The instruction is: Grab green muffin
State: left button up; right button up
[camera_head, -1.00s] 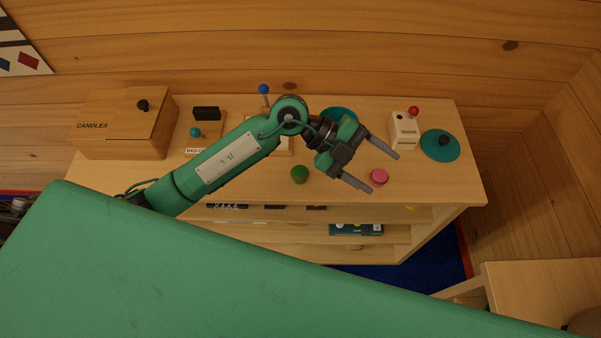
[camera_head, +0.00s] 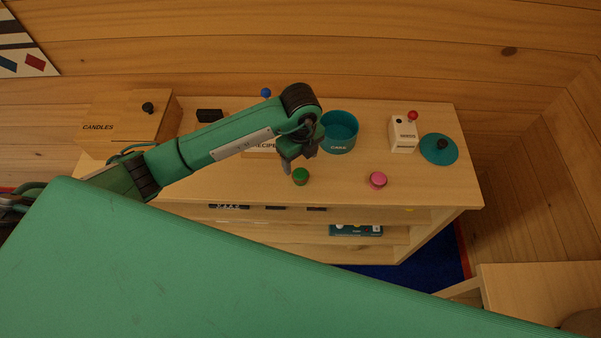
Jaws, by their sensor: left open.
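The green muffin (camera_head: 300,176) is a small round green piece standing on the wooden shelf top, near its front edge. My left gripper (camera_head: 290,168) points down just above and to the left of the muffin, seen foreshortened from above. Its jaws are open, and I see nothing held in them. I cannot tell whether a finger touches the muffin. My right gripper does not show.
A pink muffin (camera_head: 378,180) stands to the right. A teal cake tin (camera_head: 340,146) is behind, with its lid (camera_head: 438,150) far right beside a white box (camera_head: 403,136). A wooden candles box (camera_head: 110,127) is at left. The front right top is clear.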

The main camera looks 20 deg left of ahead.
aim_at(300, 173)
pick_arm(q)
jog(key=shift+f, duration=0.9)
jog(key=shift+f+p, duration=0.4)
jog(key=shift+p, duration=0.15)
notch_tip(300, 173, down, 4)
jog(key=shift+s+p, duration=0.15)
jog(key=shift+p, duration=1.05)
jog(key=shift+f, duration=0.4)
jog(key=shift+c, duration=0.5)
jog(key=c, duration=0.9)
